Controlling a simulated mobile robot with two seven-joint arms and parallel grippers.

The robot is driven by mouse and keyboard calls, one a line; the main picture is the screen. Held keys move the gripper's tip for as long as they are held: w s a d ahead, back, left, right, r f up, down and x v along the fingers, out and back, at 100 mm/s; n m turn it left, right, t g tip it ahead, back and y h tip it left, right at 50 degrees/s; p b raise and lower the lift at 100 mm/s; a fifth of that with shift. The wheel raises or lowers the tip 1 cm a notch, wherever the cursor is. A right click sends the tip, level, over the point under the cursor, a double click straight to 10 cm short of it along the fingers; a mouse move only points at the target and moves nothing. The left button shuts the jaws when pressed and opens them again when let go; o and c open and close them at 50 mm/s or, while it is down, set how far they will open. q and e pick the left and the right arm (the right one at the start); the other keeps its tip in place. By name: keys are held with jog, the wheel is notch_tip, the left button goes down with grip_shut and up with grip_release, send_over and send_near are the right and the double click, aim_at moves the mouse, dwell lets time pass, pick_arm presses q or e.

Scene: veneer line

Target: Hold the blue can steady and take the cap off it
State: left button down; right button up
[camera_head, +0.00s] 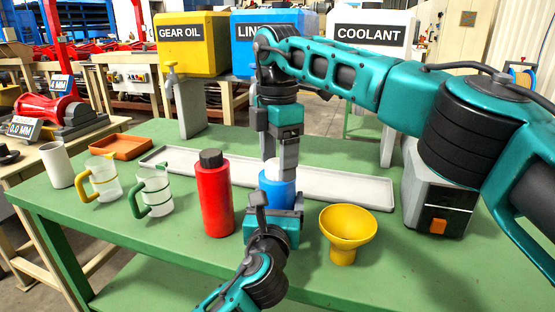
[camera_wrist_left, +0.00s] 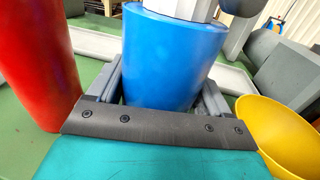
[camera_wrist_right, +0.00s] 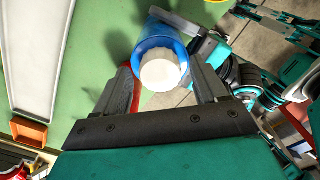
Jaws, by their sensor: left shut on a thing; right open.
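The blue can (camera_head: 280,193) stands upright on the green table, with a white cap (camera_wrist_right: 161,72) on its top. My left gripper (camera_head: 276,207) is shut around the can's body from the front; the left wrist view shows its fingers on both sides of the blue wall (camera_wrist_left: 170,60). My right gripper (camera_head: 280,172) points down over the can from above. Its fingers are apart, one on each side of the cap, and in the right wrist view gaps show between them and the cap.
A red bottle (camera_head: 215,200) stands close left of the can, and a yellow funnel (camera_head: 347,228) close right. A long grey tray (camera_head: 345,188) lies behind. Two mugs, a white cup (camera_head: 57,165) and an orange tray (camera_head: 122,147) are left; a grey box (camera_head: 437,195) is right.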

jog(key=shift+f, duration=0.4)
jog(key=shift+c, duration=0.2)
